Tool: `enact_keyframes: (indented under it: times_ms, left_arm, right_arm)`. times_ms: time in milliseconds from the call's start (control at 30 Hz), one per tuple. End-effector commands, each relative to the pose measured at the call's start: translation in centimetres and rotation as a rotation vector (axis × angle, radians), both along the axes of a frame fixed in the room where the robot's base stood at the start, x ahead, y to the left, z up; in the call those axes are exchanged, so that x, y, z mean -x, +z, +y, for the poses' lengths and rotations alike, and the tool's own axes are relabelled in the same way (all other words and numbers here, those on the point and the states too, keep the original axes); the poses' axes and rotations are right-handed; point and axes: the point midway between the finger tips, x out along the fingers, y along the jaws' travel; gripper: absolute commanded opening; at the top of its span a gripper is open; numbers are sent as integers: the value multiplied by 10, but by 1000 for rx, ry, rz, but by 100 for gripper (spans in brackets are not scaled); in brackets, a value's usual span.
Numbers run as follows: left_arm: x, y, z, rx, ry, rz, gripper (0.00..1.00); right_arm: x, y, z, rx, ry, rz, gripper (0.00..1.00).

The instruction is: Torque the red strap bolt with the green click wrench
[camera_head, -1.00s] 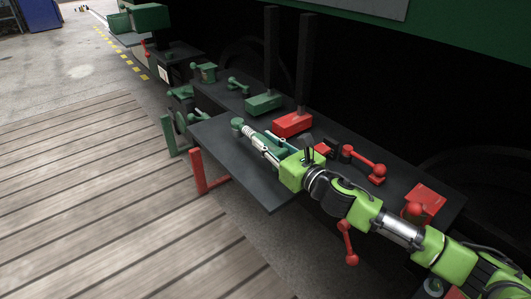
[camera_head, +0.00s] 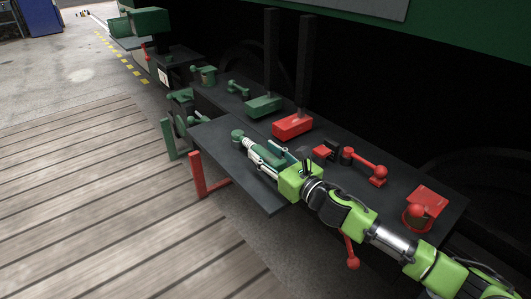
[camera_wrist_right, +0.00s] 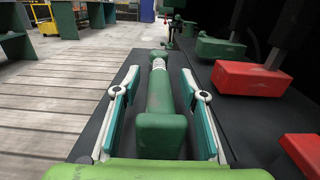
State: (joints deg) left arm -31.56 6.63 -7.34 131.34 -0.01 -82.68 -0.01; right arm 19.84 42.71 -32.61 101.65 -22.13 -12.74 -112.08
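The green click wrench (camera_head: 238,135) is on or just above the dark shelf (camera_head: 268,201), with its round head toward the far left. In the right wrist view the wrench (camera_wrist_right: 162,95) runs lengthwise between the fingers of my right gripper (camera_wrist_right: 160,88). The gripper is open, with one finger on each side of the wrench and dark gaps beside it. In the head view my right gripper (camera_head: 268,158) hides part of the wrench. Several red parts stand nearby; I cannot tell which is the strap bolt. My left gripper is out of view.
A red block with a dark post (camera_head: 292,126) and a green one (camera_head: 264,106) stand behind the wrench. A red ball-ended lever (camera_head: 366,165) and a red plate (camera_head: 428,199) are at the right. Wooden planking (camera_head: 90,200) lies clear at the left.

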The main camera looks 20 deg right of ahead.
Motion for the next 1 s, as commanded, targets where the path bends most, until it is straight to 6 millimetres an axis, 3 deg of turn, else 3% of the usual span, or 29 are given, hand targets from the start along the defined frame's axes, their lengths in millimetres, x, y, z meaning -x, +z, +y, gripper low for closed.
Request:
enact_keyframes:
  times_ms: [400, 533, 1000]
  left_arm:
    - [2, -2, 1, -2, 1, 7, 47]
    - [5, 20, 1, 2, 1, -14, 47]
    - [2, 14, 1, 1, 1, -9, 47]
  right_arm:
    - [0, -2, 0, 0, 0, 0, 38]
    - [0, -4, 0, 0, 0, 0, 38]
    - [76, -6, -26, 1, 0, 4, 38]
